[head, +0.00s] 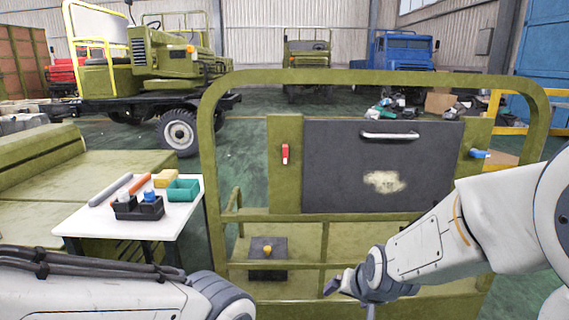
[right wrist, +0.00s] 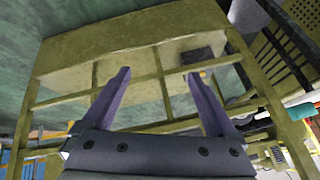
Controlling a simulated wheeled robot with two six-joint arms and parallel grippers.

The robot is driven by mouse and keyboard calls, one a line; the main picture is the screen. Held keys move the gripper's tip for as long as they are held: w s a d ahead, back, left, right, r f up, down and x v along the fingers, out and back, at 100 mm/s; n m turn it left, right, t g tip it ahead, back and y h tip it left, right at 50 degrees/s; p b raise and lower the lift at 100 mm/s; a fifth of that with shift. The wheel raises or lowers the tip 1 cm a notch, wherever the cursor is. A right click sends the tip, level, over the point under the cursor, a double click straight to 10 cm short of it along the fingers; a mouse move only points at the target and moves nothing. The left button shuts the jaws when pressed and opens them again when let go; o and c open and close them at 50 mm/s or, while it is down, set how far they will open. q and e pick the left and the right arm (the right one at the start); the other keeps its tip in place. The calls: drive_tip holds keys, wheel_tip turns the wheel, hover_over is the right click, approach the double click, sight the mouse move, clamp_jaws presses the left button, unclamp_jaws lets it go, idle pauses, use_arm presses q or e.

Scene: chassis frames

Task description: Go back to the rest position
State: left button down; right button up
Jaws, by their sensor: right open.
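My right gripper (head: 348,288) hangs low in front of the olive chassis frame (head: 228,79), below its dark panel. In the right wrist view its two fingers (right wrist: 160,78) are spread apart with nothing between them. The frame's lower rails and shelf (right wrist: 75,65) lie beyond the fingertips in that view. My left arm enters at the lower left of the head view, and its gripper is out of sight.
The dark panel (head: 336,180) has a silver handle (head: 390,135). A red part (head: 285,154) and a blue knob (head: 480,154) flank it. A dark box (head: 267,270) with an orange knob sits low left. A white table (head: 185,212) with tools and bins stands left.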

drive_tip(key=s+d+f+n+g+h, duration=0.1)
drive_tip(key=s+d+f+n+g, duration=0.3)
drive_tip(key=s, duration=0.6)
drive_tip(key=s+a+r+n+g+y, duration=0.1)
drive_tip(key=s+a+r+n, duration=0.2)
drive_tip(key=s+a, duration=0.35)
drive_tip(key=s+a+r+n+g, duration=0.2)
drive_tip(key=s+a+r+n, duration=0.15)
drive_tip(key=s+a, duration=0.3)
wheel_tip(320, 180, up, 33)
drive_tip(key=p, duration=3.3)
drive_tip(key=shift+s+d+f, duration=0.15)
drive_tip(key=shift+s, duration=0.05)
